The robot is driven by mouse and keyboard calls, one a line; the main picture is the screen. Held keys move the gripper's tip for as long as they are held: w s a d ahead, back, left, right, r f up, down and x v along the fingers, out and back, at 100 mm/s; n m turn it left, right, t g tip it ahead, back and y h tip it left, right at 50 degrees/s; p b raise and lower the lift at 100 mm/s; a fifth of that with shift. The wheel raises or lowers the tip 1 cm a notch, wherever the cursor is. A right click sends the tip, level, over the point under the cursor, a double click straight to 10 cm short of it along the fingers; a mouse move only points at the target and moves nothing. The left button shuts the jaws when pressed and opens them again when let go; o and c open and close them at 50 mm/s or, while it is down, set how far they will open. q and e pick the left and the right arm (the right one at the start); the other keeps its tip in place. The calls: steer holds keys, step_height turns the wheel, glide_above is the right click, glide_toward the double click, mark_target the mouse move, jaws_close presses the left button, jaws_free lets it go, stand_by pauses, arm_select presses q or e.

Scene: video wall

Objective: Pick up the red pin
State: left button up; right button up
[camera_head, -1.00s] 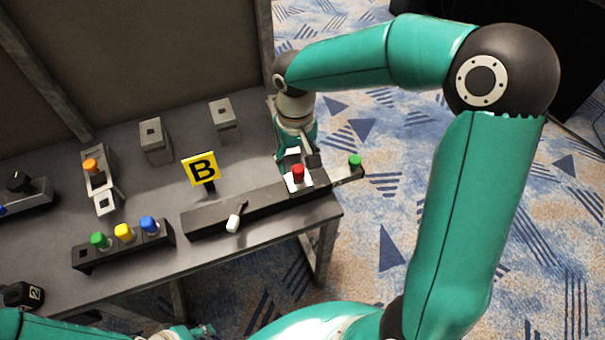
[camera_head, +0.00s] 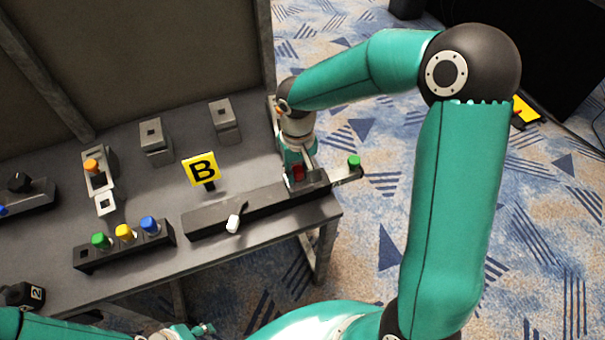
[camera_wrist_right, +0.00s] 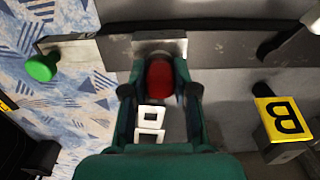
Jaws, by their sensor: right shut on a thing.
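The red pin (camera_head: 298,172) stands at the right end of the long dark block on the table. It also shows in the right wrist view (camera_wrist_right: 159,82), between the two fingers. My right gripper (camera_head: 299,174) is around the pin and shut on it. In the wrist view my right gripper (camera_wrist_right: 160,92) has one finger on each side of the pin. The pin's lower part is hidden in the head view. My left gripper (camera_head: 190,331) shows only in part at the bottom edge, and its jaws cannot be made out.
A yellow B sign (camera_head: 202,169) stands behind the block, and a white-tipped lever (camera_head: 234,223) in front. Green, yellow and blue pins (camera_head: 124,232) stand in a rack at left. Grey blocks stand behind.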

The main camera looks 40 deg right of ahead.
jaws_close()
steer(key=shift+r, duration=0.15)
steer(key=shift+r, duration=0.5)
step_height(320, 180, up, 19)
steer(key=shift+p, duration=0.45)
steer(key=shift+w+f, duration=0.15)
steer(key=shift+f, duration=0.05)
